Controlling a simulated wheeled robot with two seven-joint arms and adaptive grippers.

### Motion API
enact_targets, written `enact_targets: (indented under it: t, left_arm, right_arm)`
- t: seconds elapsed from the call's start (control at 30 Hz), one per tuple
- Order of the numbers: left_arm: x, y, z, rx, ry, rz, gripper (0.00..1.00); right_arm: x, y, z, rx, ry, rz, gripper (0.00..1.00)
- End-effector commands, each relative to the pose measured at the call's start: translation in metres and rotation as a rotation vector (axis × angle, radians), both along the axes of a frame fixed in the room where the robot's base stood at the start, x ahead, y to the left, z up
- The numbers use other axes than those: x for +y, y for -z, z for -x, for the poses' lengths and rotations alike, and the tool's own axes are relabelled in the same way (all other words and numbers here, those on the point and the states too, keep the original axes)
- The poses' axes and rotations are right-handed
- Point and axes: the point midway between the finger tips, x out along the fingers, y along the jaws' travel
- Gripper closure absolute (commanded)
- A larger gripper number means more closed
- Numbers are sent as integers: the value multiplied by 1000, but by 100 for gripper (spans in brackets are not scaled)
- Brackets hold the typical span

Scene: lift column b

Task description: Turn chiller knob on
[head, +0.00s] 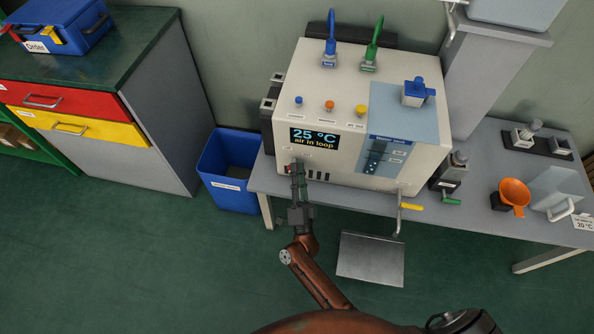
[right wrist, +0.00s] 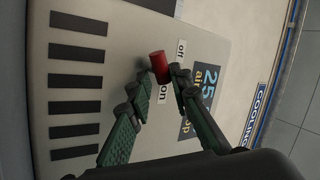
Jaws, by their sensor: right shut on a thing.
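The chiller (head: 350,105) is a cream box on the bench with a lit display (head: 314,138) reading "25 °C, air in loop". Its red knob (right wrist: 160,68) is on the front face, near labels "off" (right wrist: 181,50) and "on" (right wrist: 165,95). My right gripper (right wrist: 158,75) is shut on the red knob, with a green-padded finger on either side. In the head view my right gripper (head: 297,172) is at the lower left of the front face and mostly hides the knob. Which label the knob points to, I cannot tell. My left gripper is not in view.
Dark vent slots (right wrist: 77,78) lie beside the knob. A blue bin (head: 228,170) stands on the floor left of the bench. A yellow-handled valve (head: 411,206), an orange funnel (head: 515,191) and a clear jug (head: 556,190) are to the right.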

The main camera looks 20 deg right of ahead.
Motion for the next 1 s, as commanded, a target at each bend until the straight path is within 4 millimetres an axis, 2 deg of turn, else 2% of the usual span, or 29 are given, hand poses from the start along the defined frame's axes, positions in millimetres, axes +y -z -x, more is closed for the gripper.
enact_targets:
  t: [0.2,0.23,0.33,0.73,0.87,1.0]
  left_arm:
    - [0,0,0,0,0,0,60]
    - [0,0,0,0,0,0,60]
    - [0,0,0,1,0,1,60]
    - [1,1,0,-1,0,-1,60]
    - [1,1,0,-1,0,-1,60]
    - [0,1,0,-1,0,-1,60]
  right_arm:
    - [2,0,-2,3,-6,-2,100]
    - [2,0,-2,3,-6,-2,80]
    - [2,0,-2,4,-7,-2,73]
    - [4,5,2,9,-9,-1,73]
    - [5,12,15,9,-4,-1,73]
    - [10,25,40,7,1,0,73]
